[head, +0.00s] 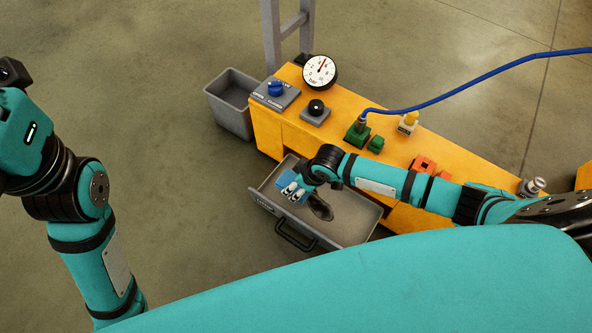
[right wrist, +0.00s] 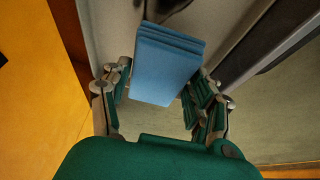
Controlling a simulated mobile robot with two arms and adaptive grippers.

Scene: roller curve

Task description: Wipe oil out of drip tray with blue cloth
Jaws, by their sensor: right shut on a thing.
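The grey drip tray (head: 345,232) is a pulled-out drawer at the front of the yellow machine. A dark oil patch (head: 321,207) lies on its floor; the oil's edge also shows at the top of the right wrist view (right wrist: 168,8). My right gripper (head: 294,191) is inside the left part of the tray, shut on the folded blue cloth (head: 284,181). The cloth (right wrist: 165,65) sits between the fingers (right wrist: 160,92) in the right wrist view, left of the oil in the head view. Whether the cloth touches the tray floor I cannot tell. My left gripper is not in view; only its arm shows.
The yellow machine (head: 262,132) carries a gauge (head: 320,71), a blue knob (head: 276,89), a black knob (head: 316,107) and green fittings with a blue hose (head: 460,84). A grey bin (head: 232,103) stands at its left end. Floor left of the tray is clear.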

